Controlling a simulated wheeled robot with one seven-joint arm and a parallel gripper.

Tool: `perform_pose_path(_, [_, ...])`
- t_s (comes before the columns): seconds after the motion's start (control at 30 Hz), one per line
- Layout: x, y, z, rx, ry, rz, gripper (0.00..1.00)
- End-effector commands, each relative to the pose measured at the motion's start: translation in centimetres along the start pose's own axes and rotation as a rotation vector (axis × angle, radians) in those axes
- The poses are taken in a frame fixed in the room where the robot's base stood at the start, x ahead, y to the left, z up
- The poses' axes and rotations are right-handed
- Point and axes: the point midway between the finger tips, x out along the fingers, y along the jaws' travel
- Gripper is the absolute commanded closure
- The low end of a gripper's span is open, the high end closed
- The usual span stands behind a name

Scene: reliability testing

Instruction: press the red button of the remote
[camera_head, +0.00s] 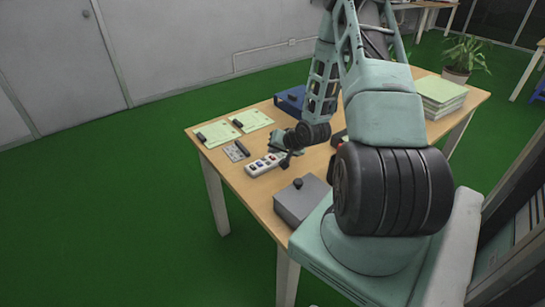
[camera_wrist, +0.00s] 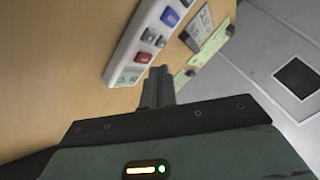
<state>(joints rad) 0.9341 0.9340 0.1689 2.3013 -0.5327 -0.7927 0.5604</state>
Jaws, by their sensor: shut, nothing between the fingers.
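The white remote (camera_head: 258,169) lies on the wooden table near its left front edge, in front of my gripper (camera_head: 286,161) in the head view. In the wrist view the remote (camera_wrist: 126,50) shows a blue switch (camera_wrist: 170,17), grey buttons and a red button (camera_wrist: 143,57). My gripper (camera_wrist: 159,74) is shut and empty. Its fingertips appear just to the right of and below the red button in the wrist view. I cannot tell how high they are above the remote or whether they touch it. In the head view the arm partly blocks the area.
A grey box with a black knob (camera_head: 301,203) stands at the table's front. A blue box (camera_head: 290,99) stands behind my gripper. Green sheets (camera_head: 251,121) with dark markers and a small card (camera_head: 236,152) lie left. A paper stack (camera_head: 440,94) is at the right.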

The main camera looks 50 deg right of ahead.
Motion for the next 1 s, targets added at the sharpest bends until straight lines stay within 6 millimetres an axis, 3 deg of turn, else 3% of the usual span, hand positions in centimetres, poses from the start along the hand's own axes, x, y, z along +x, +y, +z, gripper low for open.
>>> perform_pose_path(0.17, [-0.2,-0.2,-0.2,0.000,0.000,0.000,1.00])
perform_pose_path(0.7, [-3.5,-2.6,-2.5,0.001,-0.001,0.000,1.00])
perform_pose_path(1.0, [-3.5,-2.5,-2.5,0.000,-0.001,0.000,1.00])
